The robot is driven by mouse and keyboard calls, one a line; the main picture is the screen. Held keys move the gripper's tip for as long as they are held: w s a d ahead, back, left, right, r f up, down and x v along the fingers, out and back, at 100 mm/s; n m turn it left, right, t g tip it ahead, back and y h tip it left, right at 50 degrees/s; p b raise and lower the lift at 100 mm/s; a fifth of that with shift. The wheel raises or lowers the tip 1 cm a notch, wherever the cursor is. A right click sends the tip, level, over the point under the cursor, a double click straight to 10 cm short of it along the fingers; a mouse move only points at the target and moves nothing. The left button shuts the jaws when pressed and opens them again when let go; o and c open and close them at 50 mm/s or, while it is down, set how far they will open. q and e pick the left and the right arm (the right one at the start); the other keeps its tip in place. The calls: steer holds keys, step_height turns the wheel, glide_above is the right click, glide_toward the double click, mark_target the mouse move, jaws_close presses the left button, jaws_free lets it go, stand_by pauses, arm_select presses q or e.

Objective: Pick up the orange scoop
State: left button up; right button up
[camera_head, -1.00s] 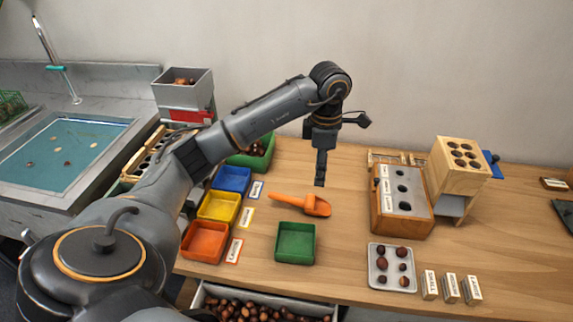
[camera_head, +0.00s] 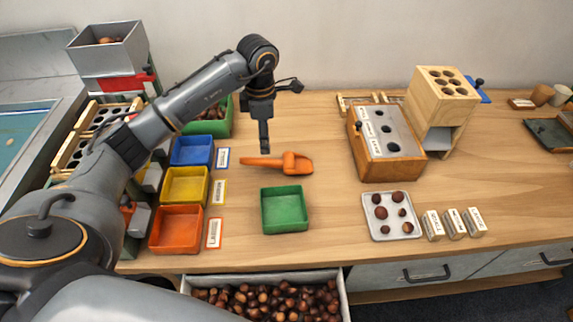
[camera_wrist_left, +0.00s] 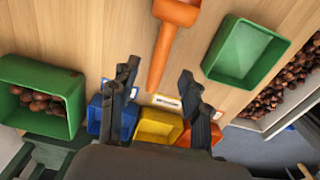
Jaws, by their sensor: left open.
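The orange scoop (camera_head: 292,163) lies on the wooden table, its handle pointing left and its bowl to the right. My left gripper (camera_head: 265,149) hangs just above the handle end, pointing down. In the left wrist view the gripper (camera_wrist_left: 158,88) is open, with its two fingers spread apart. The scoop (camera_wrist_left: 168,38) shows there beyond the fingertips, its handle tip pointing down between them. The gripper appears apart from the scoop and holds nothing. My right gripper is not in view.
A green tray (camera_head: 267,214) lies in front of the scoop. Blue (camera_head: 193,160), yellow (camera_head: 187,199) and orange (camera_head: 154,243) trays stand to the left. A wooden box with holes (camera_head: 363,173) stands right. A drawer of chestnuts (camera_head: 343,300) is below the front edge.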

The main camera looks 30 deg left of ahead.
mark_target(265, 160)
arm_select(q)
step_height(265, 160, down, 4)
steer(key=shift+f, duration=0.15)
step_height(265, 160, down, 5)
steer(key=shift+s+p, duration=0.15)
steer(key=shift+p, duration=0.25)
jaws_close()
